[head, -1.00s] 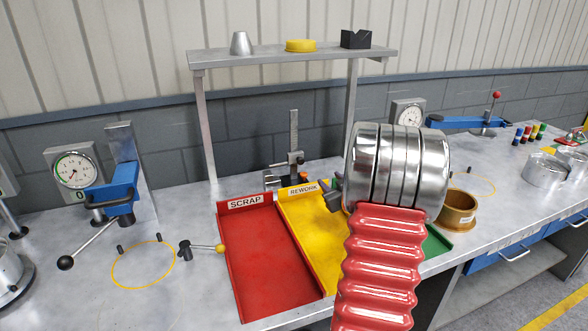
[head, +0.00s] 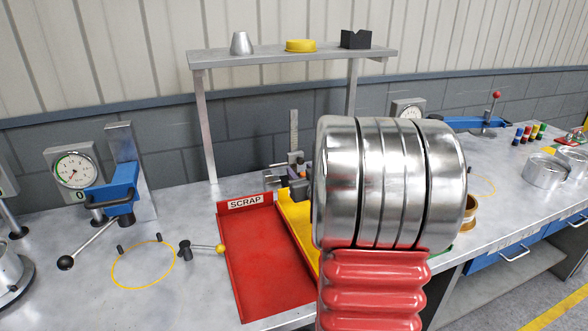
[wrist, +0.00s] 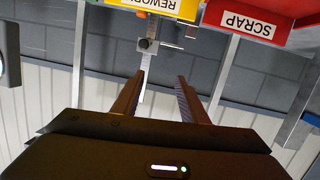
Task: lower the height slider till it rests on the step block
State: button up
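The height gauge stands behind the trays, with an upright steel scale (head: 294,128) and a slider (head: 296,158) low on it. In the wrist view, which is upside down, the slider (wrist: 148,45) is a grey block with a dark knob. My gripper (wrist: 160,76) is open and empty, its two dark fingers pointing toward the gauge with the slider beyond their tips. In the head view my gripper (head: 300,188) is partly hidden by my arm, just in front of the gauge. I cannot clearly make out the step block or whether the slider touches it.
A red SCRAP tray (head: 262,262) and a yellow REWORK tray (head: 294,213) lie in front of the gauge. A shelf (head: 290,56) spans above, its right post (head: 352,100) near my arm. A blue lever press (head: 122,188) stands left.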

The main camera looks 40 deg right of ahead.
jog(key=shift+w+a+r+n, duration=0.3)
jog(key=shift+w+a+r, duration=0.4)
jog(key=shift+a, duration=0.2)
jog(key=shift+s, duration=0.1)
